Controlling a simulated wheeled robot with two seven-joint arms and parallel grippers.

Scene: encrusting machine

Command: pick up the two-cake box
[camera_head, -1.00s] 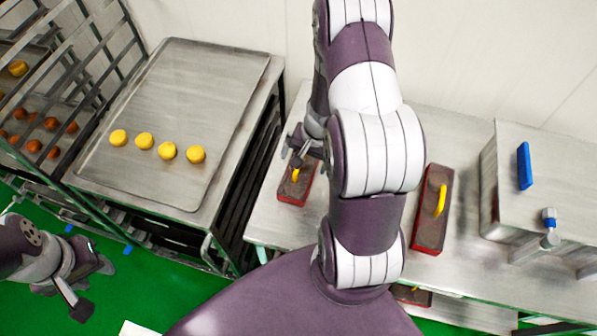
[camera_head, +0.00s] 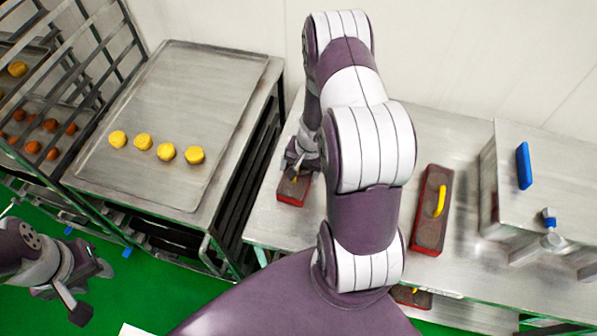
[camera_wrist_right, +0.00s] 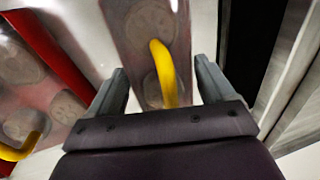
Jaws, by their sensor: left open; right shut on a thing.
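The two-cake box (camera_head: 291,191) is the small dark box with red sides on the steel table, left of my right arm in the head view. The right wrist view shows its clear top (camera_wrist_right: 128,28), with two round cakes beneath, and its yellow handle (camera_wrist_right: 164,70). My right gripper (camera_head: 295,172) is over the box and shut on the handle, which lies between the fingers (camera_wrist_right: 160,85). The gripper covers most of the handle in the head view. My left gripper (camera_head: 92,290) is open and empty at the lower left, over the green floor.
A longer red box (camera_head: 431,212) with a yellow handle stands to the right; part of another box (camera_head: 410,297) shows below. A steel block (camera_head: 520,190) stands at the table's right. A tray (camera_head: 200,85) with several yellow cakes and a rack (camera_head: 95,40) are left.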

